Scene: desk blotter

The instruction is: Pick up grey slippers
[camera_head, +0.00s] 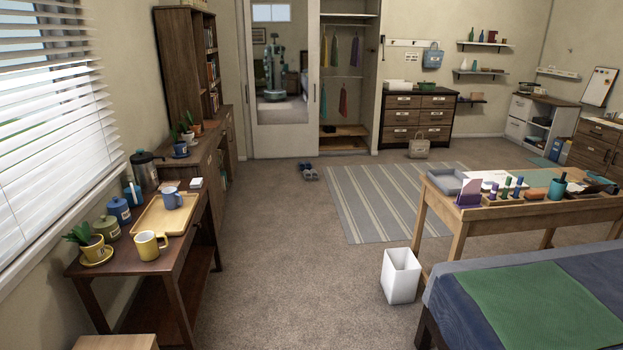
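The grey slippers (308,173) are a small dark grey-blue pair on the carpet, left of the striped rug and in front of the closet, far across the room. They look side by side; fine detail is too small to tell. Neither of my grippers shows in the head view.
Open carpet (290,250) leads toward the slippers. A wooden side table (182,250) with mugs and a tray stands at left. At right are a white bin (400,276), a desk (450,207) and a bed (470,312). A striped rug (385,205) lies beyond.

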